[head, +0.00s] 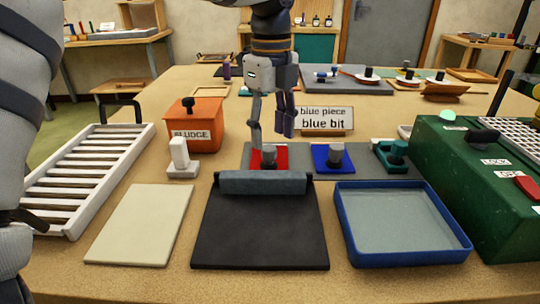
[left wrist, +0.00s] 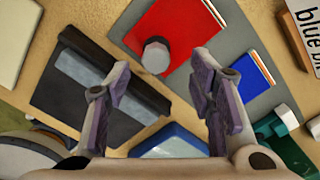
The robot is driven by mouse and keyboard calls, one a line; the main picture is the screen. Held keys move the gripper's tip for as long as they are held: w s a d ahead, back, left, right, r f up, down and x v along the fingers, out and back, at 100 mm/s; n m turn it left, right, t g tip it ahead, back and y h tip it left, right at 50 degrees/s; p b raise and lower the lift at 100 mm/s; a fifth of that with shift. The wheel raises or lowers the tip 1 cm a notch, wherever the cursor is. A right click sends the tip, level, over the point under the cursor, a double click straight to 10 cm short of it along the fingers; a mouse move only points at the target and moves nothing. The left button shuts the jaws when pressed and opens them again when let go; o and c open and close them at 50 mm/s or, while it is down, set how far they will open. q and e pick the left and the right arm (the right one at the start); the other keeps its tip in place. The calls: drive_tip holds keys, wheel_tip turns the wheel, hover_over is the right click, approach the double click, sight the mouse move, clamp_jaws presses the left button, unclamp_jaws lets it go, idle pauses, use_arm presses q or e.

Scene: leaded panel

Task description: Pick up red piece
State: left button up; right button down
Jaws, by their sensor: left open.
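The red piece (head: 283,156) is a flat red square with a grey knob (head: 269,153), lying on a grey mat behind the black board. It also shows in the left wrist view as a red square (left wrist: 182,22), with the grey knob (left wrist: 155,56) by its edge. My left gripper (head: 273,128) is open and empty, pointing down above the red piece. In the left wrist view, the knob lies between and beyond the spread fingertips (left wrist: 165,80), apart from both. My right gripper is not in view.
A blue piece (head: 322,158) with a grey knob sits right of the red piece, before a "blue piece / blue bit" sign (head: 324,119). The black board (head: 260,232) and blue tray (head: 405,261) lie in front. An orange sludge box (head: 205,134) and green machine (head: 450,190) flank them.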

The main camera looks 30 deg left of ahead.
sight(268, 147)
use_arm(q)
drive_tip(key=f, duration=0.4)
drive_tip(key=shift+s+a+f, duration=0.2)
drive_tip(key=shift+s+f, duration=0.05)
drive_tip(key=shift+f, duration=0.4)
drive_tip(key=shift+w, duration=0.1)
clamp_jaws()
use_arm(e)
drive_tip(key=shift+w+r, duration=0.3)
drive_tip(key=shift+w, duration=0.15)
use_arm(q)
drive_tip(key=shift+r, duration=0.2)
